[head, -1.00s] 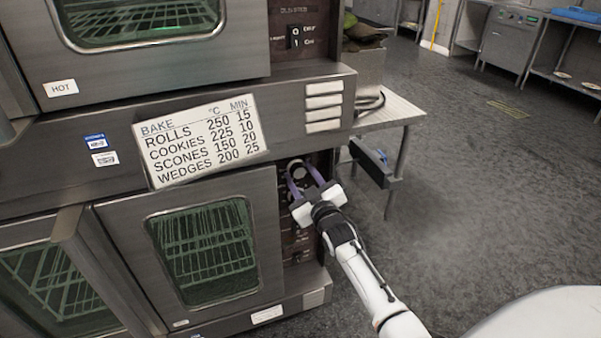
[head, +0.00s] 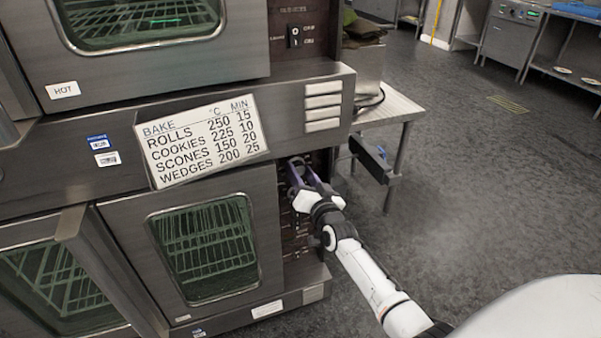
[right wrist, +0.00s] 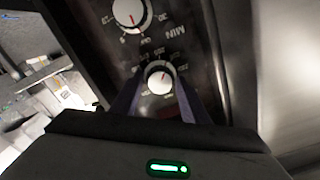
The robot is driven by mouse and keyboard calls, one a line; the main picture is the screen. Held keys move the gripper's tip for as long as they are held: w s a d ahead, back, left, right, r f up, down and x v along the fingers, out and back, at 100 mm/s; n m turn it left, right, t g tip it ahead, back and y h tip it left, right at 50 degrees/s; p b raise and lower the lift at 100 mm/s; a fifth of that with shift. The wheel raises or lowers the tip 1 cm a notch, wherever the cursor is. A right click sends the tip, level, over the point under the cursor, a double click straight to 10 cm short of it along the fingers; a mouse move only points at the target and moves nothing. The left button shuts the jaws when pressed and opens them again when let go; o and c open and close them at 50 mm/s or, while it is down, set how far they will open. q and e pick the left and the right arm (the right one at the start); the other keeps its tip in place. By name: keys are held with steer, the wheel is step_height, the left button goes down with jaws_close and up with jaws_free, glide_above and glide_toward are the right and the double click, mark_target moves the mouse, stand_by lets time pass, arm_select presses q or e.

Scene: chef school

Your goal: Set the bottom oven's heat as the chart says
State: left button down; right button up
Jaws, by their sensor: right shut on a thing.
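The chart (head: 201,140) hangs tilted on the bottom oven's front. It reads in °C and MIN: rolls 250 15, cookies 225 10, scones 150 20, wedges 200 25. The bottom oven (head: 125,235) has its control panel (head: 296,238) right of the door. My right gripper (head: 304,172) is at the top of that panel, shut on a white-faced knob (right wrist: 159,78). The knob shows between the fingers in the right wrist view, with a red pointer line; its scale numbers are too small to read surely. A second knob (right wrist: 131,11), near upside-down "MIN" lettering, is clear of the fingers. My left gripper is not in view.
The top oven (head: 160,78) carries a HOT label (head: 63,90) and a switch (head: 295,36). A side table (head: 392,104) stands just right of the ovens, close to my right arm. The floor (head: 470,190) to the right is open.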

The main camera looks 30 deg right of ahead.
steer(key=m, duration=0.4)
steer(key=shift+f+m+b, duration=0.15)
steer(key=shift+m+b, duration=0.75)
steer(key=shift+m, duration=1.9)
steer(key=o, duration=0.9)
steer(key=shift+c, duration=0.2)
steer(key=shift+s, duration=0.15)
steer(key=p+v, duration=0.1)
steer(key=v, duration=0.9)
steer(key=shift+d, duration=0.1)
